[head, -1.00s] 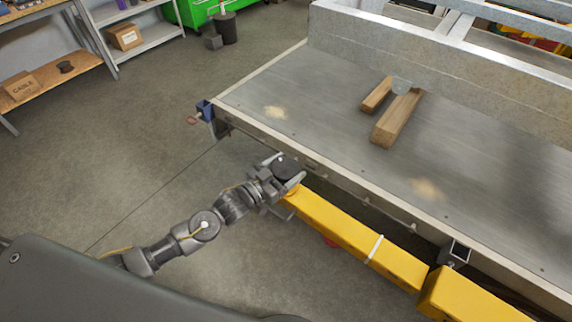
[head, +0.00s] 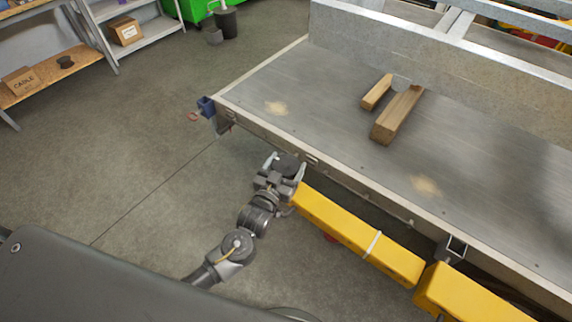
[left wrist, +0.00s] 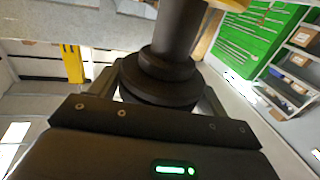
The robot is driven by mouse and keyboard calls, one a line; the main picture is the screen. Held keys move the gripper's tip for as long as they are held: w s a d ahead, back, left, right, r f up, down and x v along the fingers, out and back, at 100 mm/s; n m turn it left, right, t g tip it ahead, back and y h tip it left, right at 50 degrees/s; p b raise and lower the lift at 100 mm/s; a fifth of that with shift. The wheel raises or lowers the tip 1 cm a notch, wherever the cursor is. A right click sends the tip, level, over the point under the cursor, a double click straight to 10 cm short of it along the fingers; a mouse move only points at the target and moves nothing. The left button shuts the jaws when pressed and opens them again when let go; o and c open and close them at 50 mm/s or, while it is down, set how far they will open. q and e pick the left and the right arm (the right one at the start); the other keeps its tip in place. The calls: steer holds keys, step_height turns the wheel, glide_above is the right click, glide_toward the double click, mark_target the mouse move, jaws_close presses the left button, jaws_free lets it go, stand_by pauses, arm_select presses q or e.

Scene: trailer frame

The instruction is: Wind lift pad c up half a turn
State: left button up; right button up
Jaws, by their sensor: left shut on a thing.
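A dark round lift pad (head: 287,160) sits at the left end of the yellow lift arm (head: 345,226), beside and below the trailer bed's near edge. My left gripper (head: 285,165) is shut on this pad, one finger on each side. In the left wrist view, the pad shows as a black stepped disc (left wrist: 160,77) with a thick column, between the two fingers of my left gripper (left wrist: 160,92). I cannot read a letter on the pad, and no turn mark shows. My right gripper is not in view.
The grey trailer bed (head: 300,82) lies close beyond the gripper, with two wooden blocks (head: 397,116) on it. A blue bracket (head: 206,106) sticks out at its left corner. The floor (head: 130,150) to the left is open, with shelves (head: 150,40) farther back.

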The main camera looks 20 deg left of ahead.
arm_select(q)
steer(key=o, duration=1)
steer(key=s+a+b, duration=0.1)
steer(key=s+b, duration=0.1)
steer(key=s, duration=0.8)
steer(key=shift+s+a+b, duration=0.35)
